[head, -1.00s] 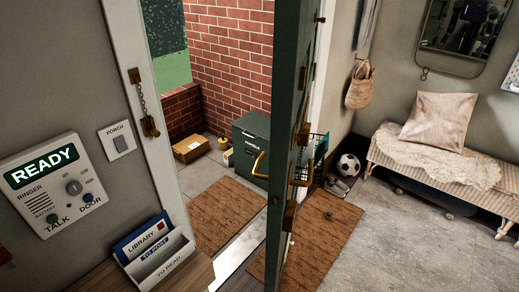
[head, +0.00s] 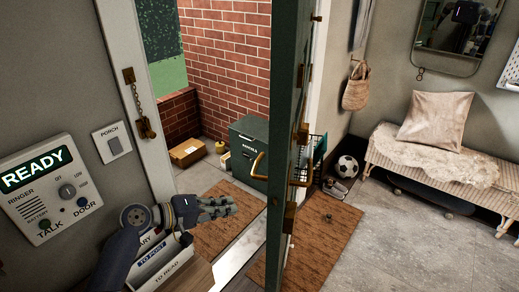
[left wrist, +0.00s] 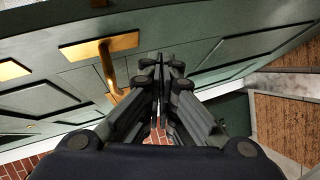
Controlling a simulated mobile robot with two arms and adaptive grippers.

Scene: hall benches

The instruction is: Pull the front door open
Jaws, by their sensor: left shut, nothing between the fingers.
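The dark green front door (head: 287,120) stands ajar, seen nearly edge-on in the head view. A brass handle (head: 257,166) shows on its left side and brass fittings on its right side. My left gripper (head: 232,205) reaches in from the left, pointing at the doorway gap, left of the door edge. Its fingers are shut and empty. In the left wrist view the shut fingers (left wrist: 163,68) point toward the green door face (left wrist: 215,50), beside a brass handle (left wrist: 107,68). Whether they touch the door cannot be told. My right gripper is not in view.
A letter rack (head: 165,262) stands beneath my left arm, partly hidden. A door chain (head: 142,118) hangs on the frame. A green box (head: 248,148) and a parcel (head: 188,152) stand outside.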

